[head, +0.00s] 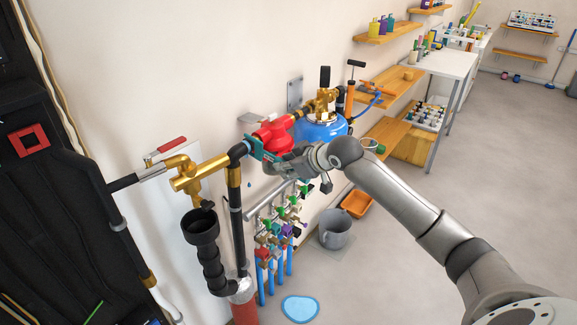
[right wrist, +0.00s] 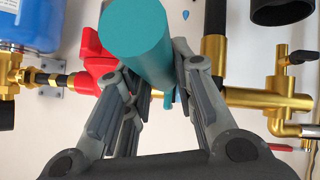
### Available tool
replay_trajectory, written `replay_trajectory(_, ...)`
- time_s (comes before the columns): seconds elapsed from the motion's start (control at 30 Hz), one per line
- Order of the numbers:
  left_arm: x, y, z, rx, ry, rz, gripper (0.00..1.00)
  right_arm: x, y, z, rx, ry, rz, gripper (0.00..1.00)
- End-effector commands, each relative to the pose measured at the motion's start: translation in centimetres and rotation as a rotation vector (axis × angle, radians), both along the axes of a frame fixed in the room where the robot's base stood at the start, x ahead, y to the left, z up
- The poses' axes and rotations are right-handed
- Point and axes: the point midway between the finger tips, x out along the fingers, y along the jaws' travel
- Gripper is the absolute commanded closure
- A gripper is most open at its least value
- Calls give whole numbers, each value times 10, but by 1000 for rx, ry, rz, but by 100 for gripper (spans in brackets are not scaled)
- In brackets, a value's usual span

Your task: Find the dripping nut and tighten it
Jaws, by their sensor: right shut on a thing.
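In the head view, my right gripper (head: 276,166) is at the brass pipe run, between the red fitting (head: 275,137) and the black elbow (head: 239,151). It is shut on a teal tool (head: 256,149), whose head is close to the elbow; I cannot tell whether it touches a nut. In the right wrist view, the tool's thick teal handle (right wrist: 137,40) sits between the fingers (right wrist: 150,100) and hides part of the pipe behind it. My left gripper is not in view.
A blue tank (head: 320,128) stands right of the red fitting. Below are a black drain pipe (head: 201,226), a manifold with several coloured valves (head: 273,238), a grey bucket (head: 335,229) and a blue puddle (head: 300,308). The floor to the right is free.

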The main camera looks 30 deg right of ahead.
Motion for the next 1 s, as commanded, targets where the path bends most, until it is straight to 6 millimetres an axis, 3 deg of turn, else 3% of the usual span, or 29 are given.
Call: replay_trajectory(1.0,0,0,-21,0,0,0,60,1,0,-15,36,-86,-1,100)
